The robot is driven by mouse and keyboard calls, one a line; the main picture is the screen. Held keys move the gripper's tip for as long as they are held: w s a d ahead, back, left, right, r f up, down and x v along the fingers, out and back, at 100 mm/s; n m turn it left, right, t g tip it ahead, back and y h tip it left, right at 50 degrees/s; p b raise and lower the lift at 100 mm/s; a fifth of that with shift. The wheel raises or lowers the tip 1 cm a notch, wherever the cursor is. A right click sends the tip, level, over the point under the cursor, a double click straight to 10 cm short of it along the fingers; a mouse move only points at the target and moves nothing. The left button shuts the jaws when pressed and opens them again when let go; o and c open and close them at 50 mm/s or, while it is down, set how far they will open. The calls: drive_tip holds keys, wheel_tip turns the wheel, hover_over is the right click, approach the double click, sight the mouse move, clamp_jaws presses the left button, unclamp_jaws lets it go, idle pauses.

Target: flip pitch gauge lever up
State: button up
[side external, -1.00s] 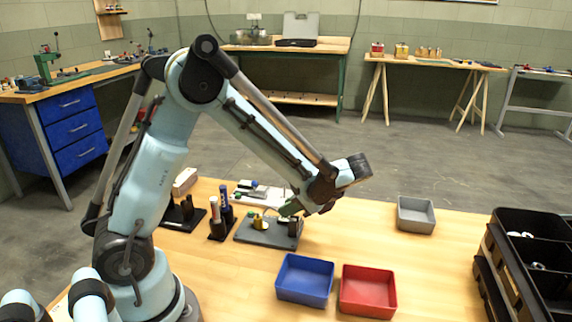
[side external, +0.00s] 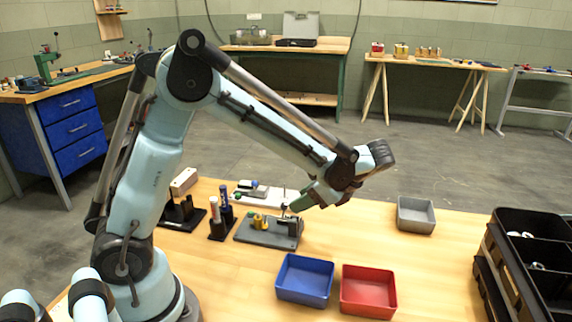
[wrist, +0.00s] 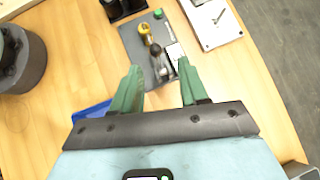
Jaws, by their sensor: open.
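A grey board (side external: 262,235) lies on the wooden table, carrying a yellow part (side external: 261,222) and a thin upright stem (side external: 285,198) with a dark ball on it. In the wrist view the board (wrist: 133,42) shows a yellow knob (wrist: 145,28), a dark-knobbed lever (wrist: 155,49), a pale plate and a green button (wrist: 158,14). Which part is the pitch gauge lever I cannot tell for sure. My gripper (wrist: 160,66) is open and empty, its green fingers apart on either side of the dark lever in the picture. In the side view my gripper (side external: 298,205) hangs above the board's right end.
A blue bin (side external: 305,280) and a red bin (side external: 368,291) stand in front of the board. A grey bin (side external: 415,214) is at the right. A black marker holder (side external: 221,227) stands left of the board. A white panel (side external: 262,196) lies behind it.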

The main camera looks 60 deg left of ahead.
drive_tip(key=shift+v, duration=1.25)
drive_tip(key=shift+s, duration=0.1)
